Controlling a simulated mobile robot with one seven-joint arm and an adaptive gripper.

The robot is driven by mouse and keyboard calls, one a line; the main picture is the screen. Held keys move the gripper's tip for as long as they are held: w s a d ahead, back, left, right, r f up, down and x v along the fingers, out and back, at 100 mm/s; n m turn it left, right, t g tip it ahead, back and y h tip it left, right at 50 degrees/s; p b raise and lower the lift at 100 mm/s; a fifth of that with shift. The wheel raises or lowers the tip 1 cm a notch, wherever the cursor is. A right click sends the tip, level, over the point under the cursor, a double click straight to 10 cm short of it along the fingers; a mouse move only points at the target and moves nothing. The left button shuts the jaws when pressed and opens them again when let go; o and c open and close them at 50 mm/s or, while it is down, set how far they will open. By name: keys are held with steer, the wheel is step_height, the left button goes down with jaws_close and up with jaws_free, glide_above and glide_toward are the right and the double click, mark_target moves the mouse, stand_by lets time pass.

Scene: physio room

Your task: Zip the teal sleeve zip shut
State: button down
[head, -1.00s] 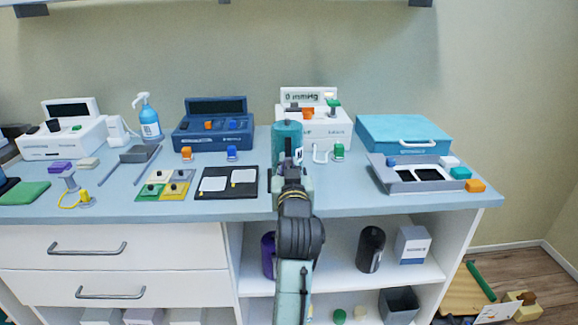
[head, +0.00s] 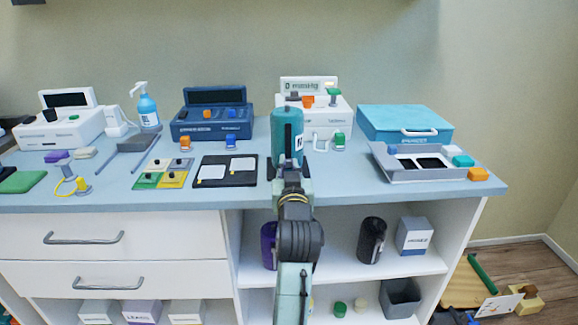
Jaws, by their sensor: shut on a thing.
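The teal sleeve (head: 279,136) stands upright on the counter, right of the black two-pad board. A dark zip line runs down its front, and a white label shows on its right side. My gripper (head: 291,168) is at the lower front of the sleeve, in line with the zip. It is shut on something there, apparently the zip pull. The pull and the sleeve's base are hidden behind my fingers, so I cannot tell how far the zip is closed.
The black two-pad board (head: 224,182) lies close on the left. A white device (head: 325,131) stands behind on the right, with a green-topped block (head: 339,137) before it. A grey tray (head: 400,174) lies farther right. Bare counter (head: 345,175) lies between sleeve and tray.

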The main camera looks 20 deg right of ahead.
steer(key=c, duration=1.9)
jaws_free()
steer(key=shift+w+f, duration=0.1)
steer(key=shift+f, duration=0.2)
steer(key=o, duration=0.3)
steer(key=shift+r, duration=0.1)
steer(key=v, duration=0.7)
steer(key=shift+s, duration=0.3)
steer(key=shift+a, duration=0.1)
